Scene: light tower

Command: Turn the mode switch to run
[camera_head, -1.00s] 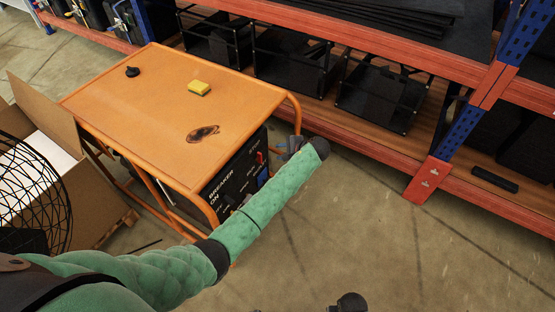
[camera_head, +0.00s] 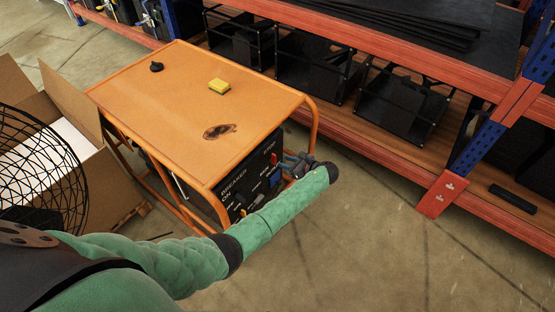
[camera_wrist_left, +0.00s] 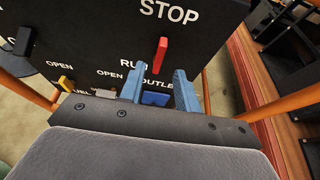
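The orange generator (camera_head: 190,85) stands left of centre in the head view, with a black control panel (camera_head: 225,190) facing my left arm. The mode switch, a red lever, shows small in the head view (camera_head: 274,158) and clearly in the left wrist view (camera_wrist_left: 160,56). It stands upright between the words STOP above and RUN below. My left gripper (camera_head: 292,163) is just in front of the panel. In the wrist view its two blue fingers (camera_wrist_left: 158,82) are apart, with nothing between them, just below the lever in the picture. My right gripper is not in view.
A blue outlet (camera_wrist_left: 156,98) sits below the switch, partly behind the gripper. A black knob (camera_wrist_left: 24,40) and a yellow knob (camera_wrist_left: 66,83) are to the left. A sponge (camera_head: 219,86) lies on the generator top. A red shelf rack (camera_head: 400,155) stands behind; the floor at right is clear.

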